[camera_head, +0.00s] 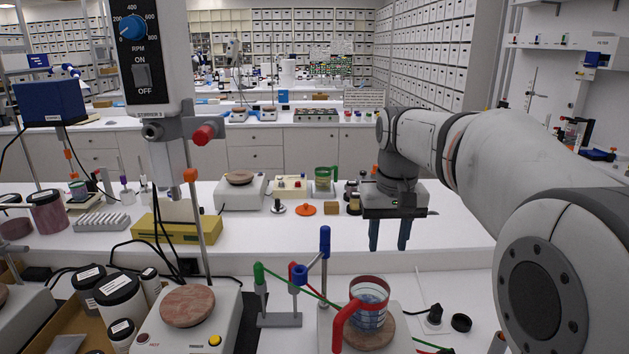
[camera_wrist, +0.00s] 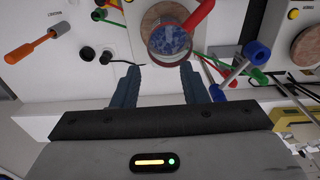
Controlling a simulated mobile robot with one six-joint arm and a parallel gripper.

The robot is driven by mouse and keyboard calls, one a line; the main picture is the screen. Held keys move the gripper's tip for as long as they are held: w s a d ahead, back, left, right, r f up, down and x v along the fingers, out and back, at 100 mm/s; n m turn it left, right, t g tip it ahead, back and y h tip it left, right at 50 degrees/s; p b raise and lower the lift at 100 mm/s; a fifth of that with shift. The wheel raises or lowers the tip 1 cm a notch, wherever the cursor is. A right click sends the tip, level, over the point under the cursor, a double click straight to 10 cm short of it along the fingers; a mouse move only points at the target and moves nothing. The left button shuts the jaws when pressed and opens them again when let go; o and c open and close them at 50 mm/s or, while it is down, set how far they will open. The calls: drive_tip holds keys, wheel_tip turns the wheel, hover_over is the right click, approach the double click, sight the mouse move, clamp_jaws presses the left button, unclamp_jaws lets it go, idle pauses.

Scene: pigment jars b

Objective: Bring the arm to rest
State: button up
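My gripper (camera_head: 389,235) hangs over the bench with its two blue-grey fingers pointing down. In the wrist view, the fingers (camera_wrist: 162,82) stand apart with nothing between them, so it is open and empty. My arm reaches in from the right side of the head view. A glass beaker with a red rim and red handle (camera_head: 369,303) stands on a hotplate below the gripper, nearer to the camera. The beaker, with blue contents, also shows in the wrist view (camera_wrist: 170,40), beyond the fingertips and apart from them.
A rod stand with red, green and blue parts (camera_head: 283,318) is left of the beaker. A tall stirrer (camera_head: 160,60) rises at left. Several dark jars (camera_head: 122,300) stand at lower left. A green-handled beaker (camera_head: 323,180) and small jars (camera_head: 354,203) stand on the bench behind.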

drive_tip(key=s+f+t+b, duration=0.1)
drive_tip(key=s+f, duration=0.5)
drive_tip(key=s, duration=0.4)
drive_tip(key=s+f+t+b, duration=0.1)
drive_tip(key=s+f, duration=0.6)
drive_tip(key=s, duration=0.2)
drive_tip(key=shift+s+f+t, duration=0.2)
drive_tip(key=shift+s+t, duration=0.2)
idle(1.0)
